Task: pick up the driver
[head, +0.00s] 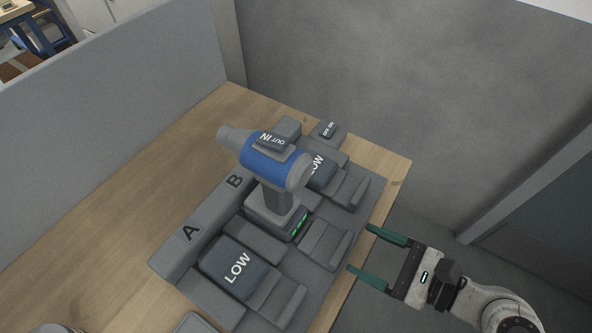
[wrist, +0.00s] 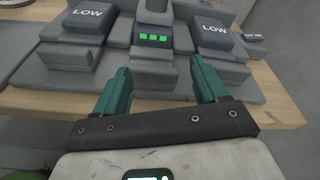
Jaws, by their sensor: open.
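The driver (head: 272,164) has a blue and grey barrel, a grey handle and a grey base with green lights. It stands upright in the middle of a grey holder (head: 178,262) on the wooden table, between two blocks marked LOW. In the wrist view its base with green lights (wrist: 153,40) shows ahead, and its barrel is out of view. My gripper (head: 360,249) is open and empty, with green fingers, near the table's right edge and apart from the driver. In the wrist view its fingers (wrist: 161,80) point toward the driver's base.
A LOW block (head: 238,268) stands near and another LOW block (head: 317,170) stands far. A small dark block (head: 328,130) sits behind. The wooden table (head: 120,185) is clear at left. A grey partition (head: 110,100) bounds the table's left side.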

